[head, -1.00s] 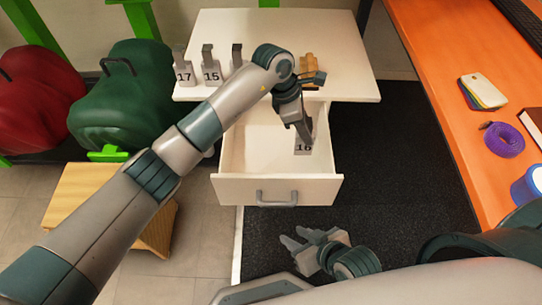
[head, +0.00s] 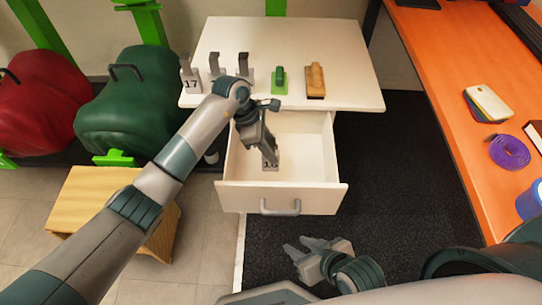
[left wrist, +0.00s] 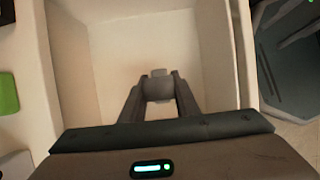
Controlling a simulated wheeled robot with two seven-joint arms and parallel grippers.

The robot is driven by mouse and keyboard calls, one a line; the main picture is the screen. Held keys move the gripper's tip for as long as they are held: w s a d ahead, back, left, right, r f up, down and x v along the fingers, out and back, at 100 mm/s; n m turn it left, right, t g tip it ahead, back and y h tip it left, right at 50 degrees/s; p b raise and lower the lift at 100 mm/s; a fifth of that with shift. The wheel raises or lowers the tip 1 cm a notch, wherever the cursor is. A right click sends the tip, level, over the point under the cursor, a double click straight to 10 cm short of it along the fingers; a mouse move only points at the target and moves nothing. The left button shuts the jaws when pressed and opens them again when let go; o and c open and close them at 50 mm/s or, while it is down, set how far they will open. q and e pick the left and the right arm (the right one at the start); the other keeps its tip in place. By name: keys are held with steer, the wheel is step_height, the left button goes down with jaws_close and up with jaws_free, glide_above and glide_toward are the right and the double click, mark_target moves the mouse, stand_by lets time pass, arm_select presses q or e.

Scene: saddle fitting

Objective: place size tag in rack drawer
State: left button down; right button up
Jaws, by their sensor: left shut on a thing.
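The size tag (head: 271,163), its number partly hidden, is inside the open rack drawer (head: 309,197). My left gripper (head: 268,148) is shut on the tag and reaches down into the drawer from above. In the left wrist view the tag's top (left wrist: 158,88) sits between the two fingers, with the drawer's pale floor and walls around it. I cannot tell whether the tag touches the drawer floor. My right gripper (head: 303,246) is in front of the drawer, low in the head view, with its fingers apart and nothing between them.
On the white rack top (head: 345,55) stand several tags, including a 17 tag (head: 191,80), a green brush (head: 280,79) and a wooden brush (head: 316,80). Red (head: 38,100) and green (head: 125,105) saddles are at left. An orange bench (head: 450,95) holds a purple roll (head: 509,151).

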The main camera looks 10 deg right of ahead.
arm_select(q)
step_height(320, 180, down, 4)
steer(key=shift+r, duration=0.25)
steer(key=shift+f, duration=0.2)
arm_select(e)
steer(key=shift+w+a+r, duration=0.15)
steer(key=shift+w, duration=0.05)
arm_select(q)
steer(key=shift+f+b, duration=0.15)
steer(key=shift+b, duration=0.15)
arm_select(e)
steer(key=shift+a, duration=0.1)
arm_select(q)
steer(key=c, duration=1.4)
jaws_free()
steer(key=shift+o, duration=0.2)
arm_select(e)
steer(key=shift+a, duration=0.1)
steer(key=shift+r, duration=0.1)
